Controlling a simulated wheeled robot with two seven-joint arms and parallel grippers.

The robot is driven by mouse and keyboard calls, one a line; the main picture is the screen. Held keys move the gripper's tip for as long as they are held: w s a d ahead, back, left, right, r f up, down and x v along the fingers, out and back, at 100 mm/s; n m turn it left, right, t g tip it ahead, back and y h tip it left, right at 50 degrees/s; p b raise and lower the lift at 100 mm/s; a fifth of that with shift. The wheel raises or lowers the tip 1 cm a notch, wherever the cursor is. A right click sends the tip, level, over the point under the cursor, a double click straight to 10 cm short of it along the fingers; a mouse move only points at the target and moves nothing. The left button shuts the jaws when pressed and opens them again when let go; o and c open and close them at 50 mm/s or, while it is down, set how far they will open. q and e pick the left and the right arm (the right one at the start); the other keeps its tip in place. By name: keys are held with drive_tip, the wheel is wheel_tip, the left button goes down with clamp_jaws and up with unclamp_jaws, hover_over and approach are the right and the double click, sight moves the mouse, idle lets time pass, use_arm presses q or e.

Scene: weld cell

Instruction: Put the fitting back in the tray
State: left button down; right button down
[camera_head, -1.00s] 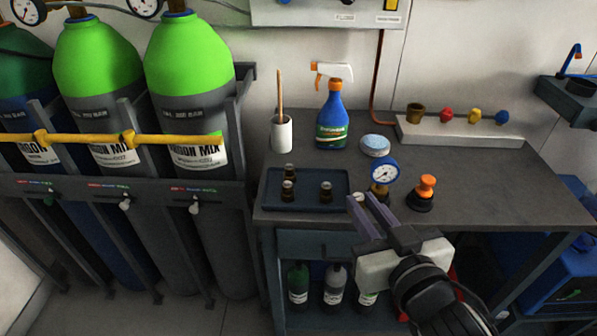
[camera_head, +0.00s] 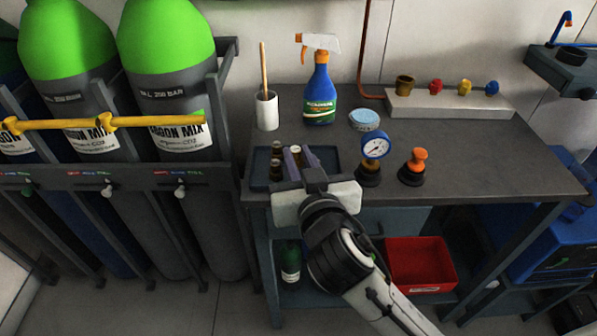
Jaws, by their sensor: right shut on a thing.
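The dark blue tray (camera_head: 258,181) lies at the left front of the grey workbench. Two small dark fittings, a back one (camera_head: 277,149) and a front one (camera_head: 276,168), stand in its left part. My right gripper (camera_head: 296,155) reaches in from the front over the tray, shut on a small fitting (camera_head: 295,150) with a pale top. That fitting is just right of the standing ones. I cannot tell whether it touches the tray floor. My gripper hides part of the tray's middle and front. My left gripper is not in view.
A pressure gauge (camera_head: 375,148) and an orange-topped item (camera_head: 415,165) stand right of the tray. Behind are a white cup (camera_head: 266,112), a spray bottle (camera_head: 319,95) and a round blue-white tin (camera_head: 364,120). Gas cylinders (camera_head: 165,50) stand left. The bench's right part is clear.

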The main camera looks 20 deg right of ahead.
drive_tip(key=shift+f, duration=1.6)
drive_tip(key=shift+f+b, duration=0.2)
drive_tip(key=shift+b, duration=0.1)
drive_tip(key=c, duration=1.9)
unclamp_jaws()
drive_tip(key=shift+r, duration=0.25)
